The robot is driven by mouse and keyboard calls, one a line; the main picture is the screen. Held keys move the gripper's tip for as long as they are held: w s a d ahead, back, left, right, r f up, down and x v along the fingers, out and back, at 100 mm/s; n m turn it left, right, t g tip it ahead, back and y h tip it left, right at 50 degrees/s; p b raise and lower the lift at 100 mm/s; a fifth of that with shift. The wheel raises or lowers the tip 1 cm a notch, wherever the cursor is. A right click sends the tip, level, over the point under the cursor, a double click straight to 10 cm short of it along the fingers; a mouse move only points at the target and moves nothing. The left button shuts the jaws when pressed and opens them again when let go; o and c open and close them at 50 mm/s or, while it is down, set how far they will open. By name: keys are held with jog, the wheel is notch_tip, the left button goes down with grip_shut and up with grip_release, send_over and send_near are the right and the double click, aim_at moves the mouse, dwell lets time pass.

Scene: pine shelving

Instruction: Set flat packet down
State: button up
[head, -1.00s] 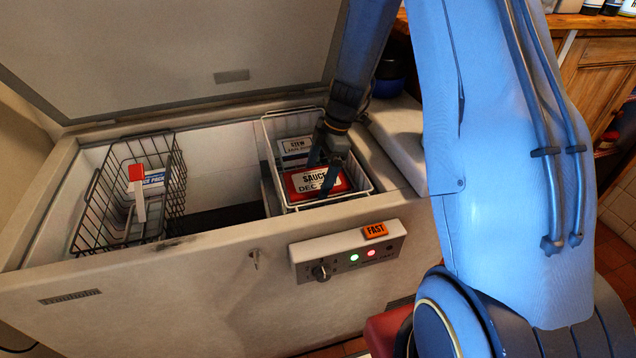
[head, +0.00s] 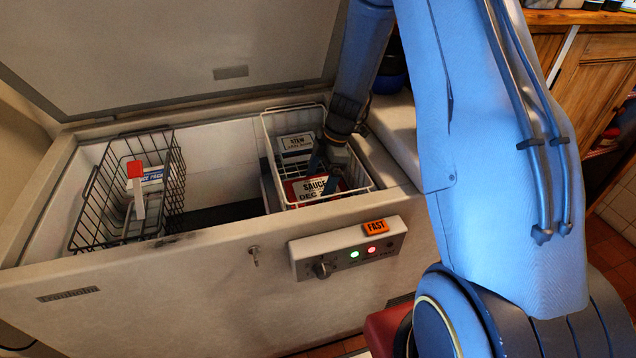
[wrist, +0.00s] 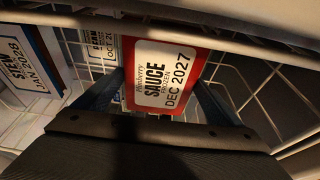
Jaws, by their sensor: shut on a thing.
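The flat packet is red with a white label reading "SAUCE" and "DEC 2027". In the head view the packet (head: 300,187) lies low inside the white wire basket (head: 264,141) at the freezer's right end. My gripper (head: 322,172) reaches down into that basket from above and covers part of the packet. In the wrist view the packet (wrist: 165,75) sits between the two dark fingers of my gripper (wrist: 158,92), which are shut on it. The packet's underside is hidden, so I cannot tell whether it touches the basket floor.
Another stew packet (wrist: 22,72) shows at the wrist view's left. A black wire basket (head: 88,205) with an ice pack (head: 152,177) hangs at left. The freezer's front rim (head: 225,231) and raised lid (head: 160,45) bound the opening.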

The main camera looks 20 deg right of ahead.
jog(key=o, duration=1.2)
jog(key=shift+r+p, duration=0.8)
jog(key=shift+p, duration=0.1)
jog(key=b+v, duration=0.3)
jog(key=v, duration=0.8)
jog(key=s+a+r+m+h, duration=0.1)
jog(key=s+m, duration=0.5)
jog(key=s, duration=0.1)
jog(key=s+a+r+m+h, duration=0.1)
jog(key=s+m, duration=0.5)
jog(key=s, duration=0.2)
jog(key=s+a+r+m+h, duration=0.1)
jog(key=s+m, duration=0.5)
jog(key=s, duration=0.2)
jog(key=shift+a+r, duration=0.15)
jog(key=shift+a, duration=0.05)
